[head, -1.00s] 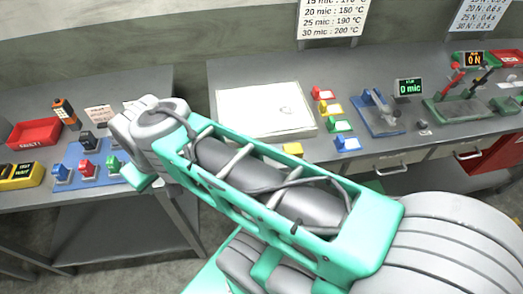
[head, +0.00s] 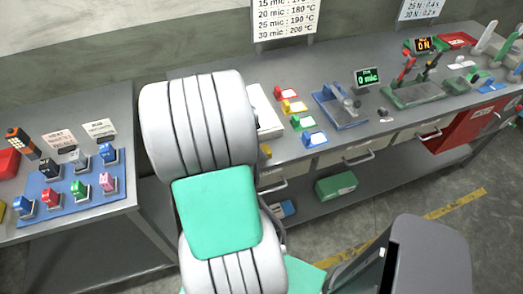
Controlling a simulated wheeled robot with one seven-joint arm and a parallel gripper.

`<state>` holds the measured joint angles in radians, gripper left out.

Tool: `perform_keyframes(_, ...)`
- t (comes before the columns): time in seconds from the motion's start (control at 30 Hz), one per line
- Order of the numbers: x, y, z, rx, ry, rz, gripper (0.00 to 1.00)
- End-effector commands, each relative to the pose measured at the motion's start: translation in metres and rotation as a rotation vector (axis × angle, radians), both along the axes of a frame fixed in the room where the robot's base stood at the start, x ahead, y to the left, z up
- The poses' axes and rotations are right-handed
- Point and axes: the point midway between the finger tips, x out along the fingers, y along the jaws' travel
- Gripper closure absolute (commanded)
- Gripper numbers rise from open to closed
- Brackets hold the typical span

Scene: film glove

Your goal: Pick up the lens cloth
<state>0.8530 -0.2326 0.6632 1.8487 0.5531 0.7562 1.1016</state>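I cannot make out a lens cloth for certain in the head view. My arm stands upright across the left middle and covers most of a white board (head: 268,118) on the long bench; only its right edge shows. Whatever lies on the hidden part cannot be seen. My gripper is not in view, so its opening and contents do not show.
The grey bench (head: 345,146) carries coloured card holders (head: 302,123), a blue fixture (head: 341,106), a green display (head: 368,77) and a green fixture (head: 418,93). A left table holds a blue switch board (head: 72,205). Drawer handles jut from the bench front. Floor shows at lower right.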

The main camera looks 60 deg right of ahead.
Motion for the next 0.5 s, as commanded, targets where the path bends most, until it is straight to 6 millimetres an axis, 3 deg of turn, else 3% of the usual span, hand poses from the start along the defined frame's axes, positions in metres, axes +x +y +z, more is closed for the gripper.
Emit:
perform_keyframes(0.13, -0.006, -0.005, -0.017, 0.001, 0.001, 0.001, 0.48)
perform_keyframes(0.37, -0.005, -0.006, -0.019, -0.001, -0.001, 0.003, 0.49)
perform_keyframes(0.5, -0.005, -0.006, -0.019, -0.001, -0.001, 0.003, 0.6)
